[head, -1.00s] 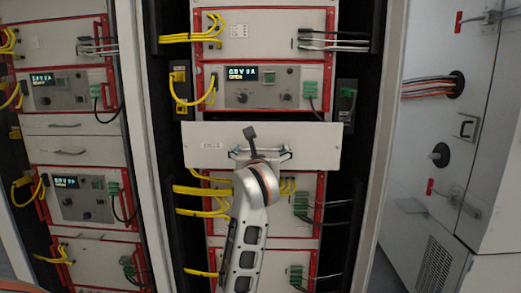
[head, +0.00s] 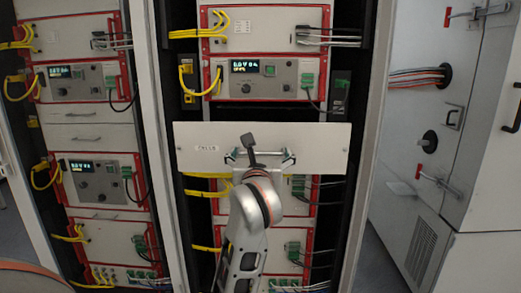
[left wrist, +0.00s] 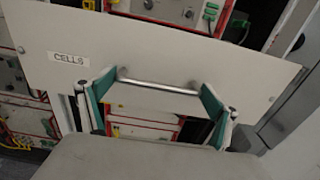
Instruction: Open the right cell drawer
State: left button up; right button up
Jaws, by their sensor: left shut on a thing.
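The right cell drawer (head: 318,140) is in the middle rack. Its plain light front, with a "CELLS" label at the left, stands out in front of the rack. In the left wrist view the drawer front (left wrist: 220,62) spans the picture, with a horizontal metal bar handle (left wrist: 158,87). My left gripper (head: 260,157) is at the handle. In the left wrist view its green-padded fingers (left wrist: 155,92) are at the two ends of the bar, shut on the handle. The drawer's inside is hidden behind its front. My right gripper is not in view.
Instrument modules with yellow and black cables (head: 265,78) sit above and below the drawer. The left rack (head: 85,90) has similar modules and two flush drawers (head: 88,138). A grey cabinet (head: 420,180) with handles and a cable port stands at the right.

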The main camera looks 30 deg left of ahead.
pick_arm(q)
jog(key=shift+s+d, duration=0.1)
jog(key=shift+s, duration=0.05)
jog(key=o, duration=1.4)
jog(key=v, duration=0.7)
jog(key=shift+s+d, duration=0.1)
jog(key=shift+s, duration=0.15)
